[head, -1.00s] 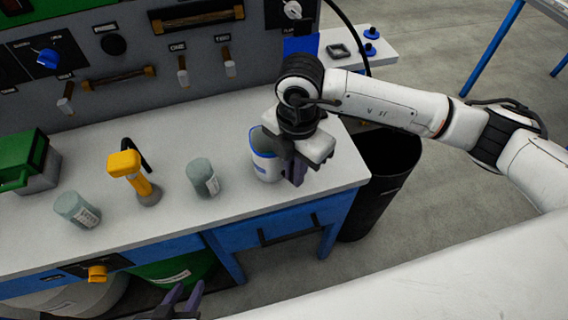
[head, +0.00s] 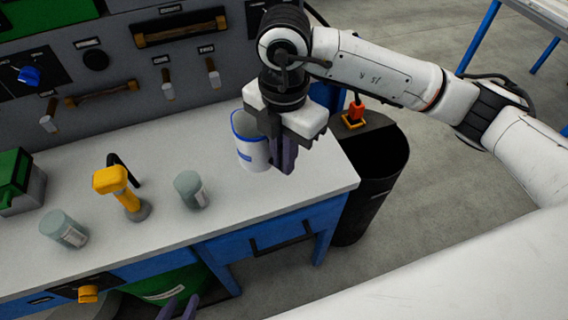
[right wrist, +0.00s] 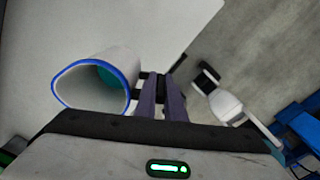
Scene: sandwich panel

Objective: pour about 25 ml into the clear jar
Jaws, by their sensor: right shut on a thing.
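A white jug with a blue rim (head: 250,140) is held upright, or nearly so, by my right gripper (head: 284,160) above the right end of the bench. The right wrist view shows the jug (right wrist: 95,82) beside the fingers (right wrist: 162,95), with teal liquid inside; the fingers look shut on its handle, which is mostly hidden. Two greyish see-through jars with labels stand upright on the bench: one in the middle (head: 190,190) and one at the left (head: 64,230). I cannot tell which is the clear jar. My left gripper (head: 180,308) shows at the bottom edge, its fingers apart and empty.
A yellow-handled tool (head: 122,188) stands between the jars. A green box (head: 18,180) sits at the far left. A grey panel with handles and knobs (head: 130,60) rises behind the bench (head: 285,200). A black bin (head: 372,180) stands at the bench's right end.

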